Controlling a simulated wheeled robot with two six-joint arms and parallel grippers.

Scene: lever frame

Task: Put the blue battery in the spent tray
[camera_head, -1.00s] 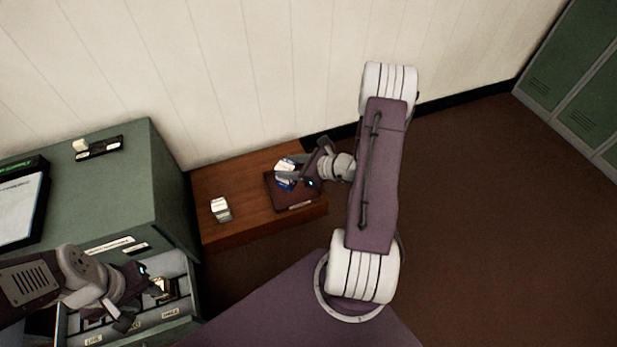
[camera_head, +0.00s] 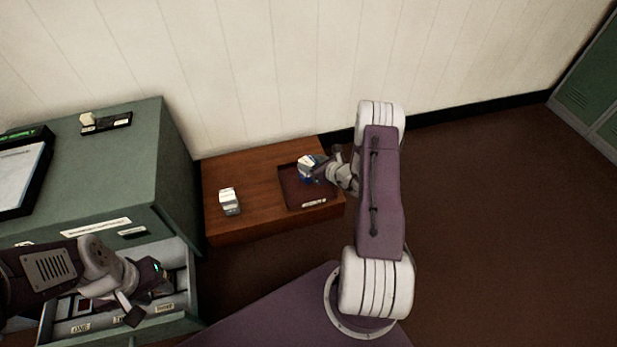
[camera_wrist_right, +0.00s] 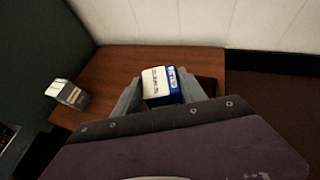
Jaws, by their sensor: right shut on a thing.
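The blue battery (camera_wrist_right: 161,86), blue with a white label, is held between the fingers of my right gripper (camera_wrist_right: 163,92) in the right wrist view. In the head view my right gripper (camera_head: 318,172) is over the dark spent tray (camera_head: 306,197) on the wooden table, and the battery (camera_head: 307,166) shows mostly its white side. I cannot tell whether the battery touches the tray floor. My left gripper (camera_head: 143,300) is at the open drawer at lower left; its fingers appear spread apart, with small items close by.
A white and grey battery (camera_head: 229,201) stands on the wooden table (camera_head: 250,225), left of the tray. The green cabinet (camera_head: 130,160) has an open drawer (camera_head: 180,325) with labelled compartments. A clipboard-like board (camera_head: 22,175) and a small black holder (camera_head: 106,124) lie on its top. The wall closes the back.

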